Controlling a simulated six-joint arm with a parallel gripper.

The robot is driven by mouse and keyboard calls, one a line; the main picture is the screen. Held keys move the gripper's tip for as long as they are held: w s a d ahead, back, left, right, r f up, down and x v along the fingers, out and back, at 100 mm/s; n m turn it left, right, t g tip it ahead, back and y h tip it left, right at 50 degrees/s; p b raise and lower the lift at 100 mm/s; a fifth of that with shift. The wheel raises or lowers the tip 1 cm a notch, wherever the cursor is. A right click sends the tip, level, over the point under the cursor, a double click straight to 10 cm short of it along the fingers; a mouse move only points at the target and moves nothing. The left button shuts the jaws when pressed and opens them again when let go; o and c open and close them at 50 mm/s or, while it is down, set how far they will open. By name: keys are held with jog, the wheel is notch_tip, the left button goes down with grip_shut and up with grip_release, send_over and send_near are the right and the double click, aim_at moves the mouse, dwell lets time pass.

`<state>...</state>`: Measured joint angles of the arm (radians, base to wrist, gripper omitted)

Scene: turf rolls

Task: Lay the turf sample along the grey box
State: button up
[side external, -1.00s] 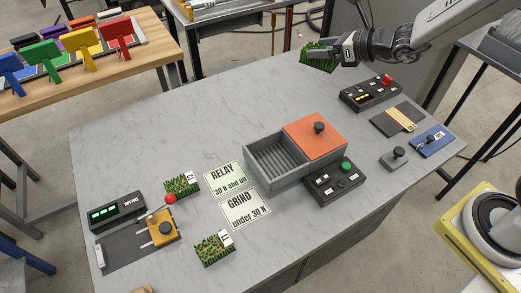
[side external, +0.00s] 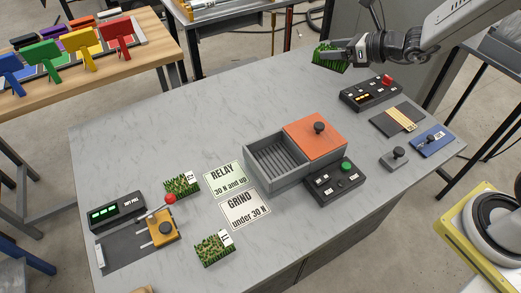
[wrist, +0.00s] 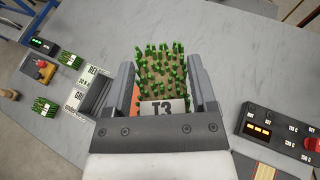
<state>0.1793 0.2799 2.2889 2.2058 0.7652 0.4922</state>
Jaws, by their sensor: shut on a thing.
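My gripper (side external: 352,51) is shut on a green turf sample (side external: 328,58), high over the far right part of the table. In the wrist view the turf sample (wrist: 162,75), with a label reading T3, sits between the two jaws. The grey box (side external: 262,165) stands mid-table, below and left of my gripper, with a ribbed open inside and an orange lid (side external: 312,138) with a dark knob over its right part. In the wrist view my gripper mostly hides the box.
Two other turf samples (side external: 182,185) (side external: 214,248) lie by the RELAY (side external: 226,178) and GRIND (side external: 245,208) cards. A lever device (side external: 160,228) stands front left. Button panels (side external: 334,184) (side external: 371,93) flank the box's right. The table's back left is clear.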

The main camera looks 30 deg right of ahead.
jog(key=a+f+n+g+y, duration=0.1)
jog(key=f+n+g+y, duration=0.1)
jog(key=f, duration=0.1)
jog(key=s+a+f+n+g+y, duration=0.1)
jog(key=a+f+n+g+y, duration=0.1)
jog(key=f+n, duration=0.1)
jog(key=s+a+f+n+g+y, duration=0.1)
jog(key=a+f+n+g+y, duration=0.1)
jog(key=f, duration=0.3)
jog(key=shift+f+n, duration=0.25)
jog(key=shift+n, duration=0.05)
jog(key=shift+s+a+f+n+g+y, duration=0.2)
jog(key=shift+s+f+n+g+y, duration=0.1)
jog(key=shift+f+g, duration=0.15)
jog(key=shift+w, duration=0.1)
jog(key=w+f, duration=0.2)
jog(key=w, duration=0.2)
jog(key=w+a+f, duration=0.1)
jog(key=w+f, duration=0.2)
jog(key=w, duration=0.1)
jog(key=w+f, duration=0.3)
jog(key=w, duration=0.1)
jog(key=shift+w+a+f, duration=0.1)
jog(key=shift+a, duration=0.15)
jog(key=shift+w+a+f, duration=0.1)
jog(key=shift+w+f, duration=0.45)
jog(key=shift+f, duration=0.05)
